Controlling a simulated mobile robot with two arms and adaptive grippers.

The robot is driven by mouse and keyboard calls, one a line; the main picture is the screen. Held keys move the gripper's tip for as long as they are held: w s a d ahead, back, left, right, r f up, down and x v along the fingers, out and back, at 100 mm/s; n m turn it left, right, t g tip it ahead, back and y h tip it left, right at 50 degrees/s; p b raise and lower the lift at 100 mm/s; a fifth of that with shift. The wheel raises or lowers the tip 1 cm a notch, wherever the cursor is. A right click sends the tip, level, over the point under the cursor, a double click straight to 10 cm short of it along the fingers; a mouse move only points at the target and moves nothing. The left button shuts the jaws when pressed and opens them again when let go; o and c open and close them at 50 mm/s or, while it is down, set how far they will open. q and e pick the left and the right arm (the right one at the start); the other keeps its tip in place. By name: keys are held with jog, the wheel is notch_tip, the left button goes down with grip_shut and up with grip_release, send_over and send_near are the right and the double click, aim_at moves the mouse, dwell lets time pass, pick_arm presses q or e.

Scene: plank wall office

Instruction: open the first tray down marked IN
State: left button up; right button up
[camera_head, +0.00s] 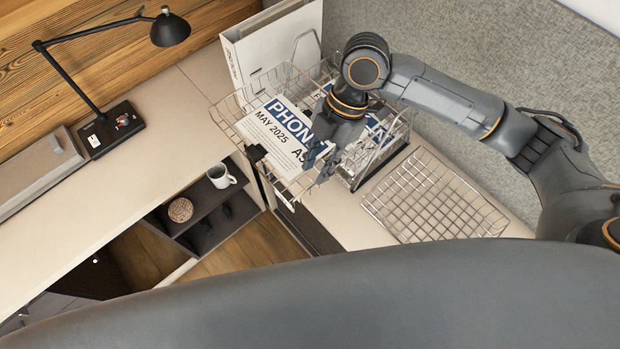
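A stack of wire trays (223,117) stands on the desk by the grey partition. Its upper tray juts toward the front left and holds printed sheets (272,132) reading "PHONE" and "MAY 2025". A small white tag (285,201) hangs at the front; any wording on it is too small to read, and I cannot make out the IN mark. My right gripper (321,162) points down at the front right of the tray stack, over or against the wire edge. Whether its fingers hold the wire is unclear. My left gripper is out of view.
A separate wire grid (432,197) lies on the desk at the right. A white binder (275,45) stands behind the trays. A black lamp (170,29) is at the back left. A mug (220,176) and a round woven item (180,210) sit on shelves below. The left desktop is largely clear.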

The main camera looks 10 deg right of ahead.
jog(key=v, duration=0.3)
jog(key=shift+r, duration=0.25)
dwell(0.4)
